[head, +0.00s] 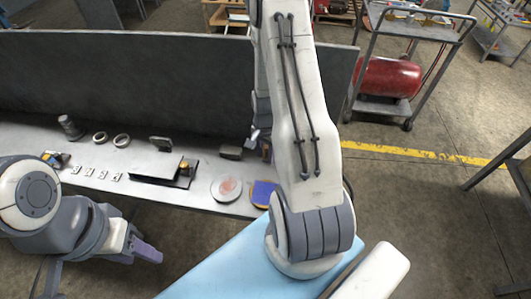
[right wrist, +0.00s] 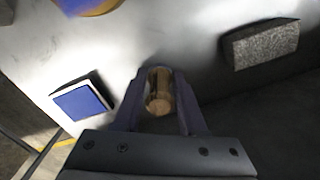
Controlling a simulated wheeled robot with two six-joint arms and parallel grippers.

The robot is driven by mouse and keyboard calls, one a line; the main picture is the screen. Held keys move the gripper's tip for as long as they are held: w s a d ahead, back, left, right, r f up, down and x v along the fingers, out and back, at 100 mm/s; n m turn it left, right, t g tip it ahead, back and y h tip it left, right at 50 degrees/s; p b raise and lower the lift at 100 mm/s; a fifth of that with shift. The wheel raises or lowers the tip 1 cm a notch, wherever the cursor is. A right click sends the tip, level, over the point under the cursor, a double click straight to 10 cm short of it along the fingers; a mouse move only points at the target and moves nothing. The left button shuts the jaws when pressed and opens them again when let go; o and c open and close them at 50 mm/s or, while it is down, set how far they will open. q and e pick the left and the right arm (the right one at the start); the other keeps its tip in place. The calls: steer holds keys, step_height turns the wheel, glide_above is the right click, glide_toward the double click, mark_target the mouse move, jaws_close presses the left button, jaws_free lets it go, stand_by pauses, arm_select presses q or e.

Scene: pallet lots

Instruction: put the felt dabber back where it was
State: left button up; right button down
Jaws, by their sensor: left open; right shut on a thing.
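The felt dabber shows in the right wrist view as a small round wooden piece (right wrist: 158,92), seen from its end; its felt face is hidden. My right gripper (right wrist: 160,100) is shut on it, with a finger on either side. In the head view my right arm hides most of that gripper, and the dabber cannot be made out there. The gripper is over the back right part of the bench, between a grey speckled block (right wrist: 262,43) and a small blue pad (right wrist: 82,102). My left gripper (head: 148,253) is open and empty in front of the bench.
The grey bench (head: 60,150) has a dark upright panel (head: 150,85) behind. On it are a round dish (head: 226,188), a blue pad with an orange edge (head: 263,193), a black-based tray (head: 145,180), two rings (head: 99,137) and several white tags (head: 89,171).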

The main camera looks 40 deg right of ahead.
steer(key=shift+f, duration=0.15)
steer(key=shift+c, duration=2.4)
jaws_free()
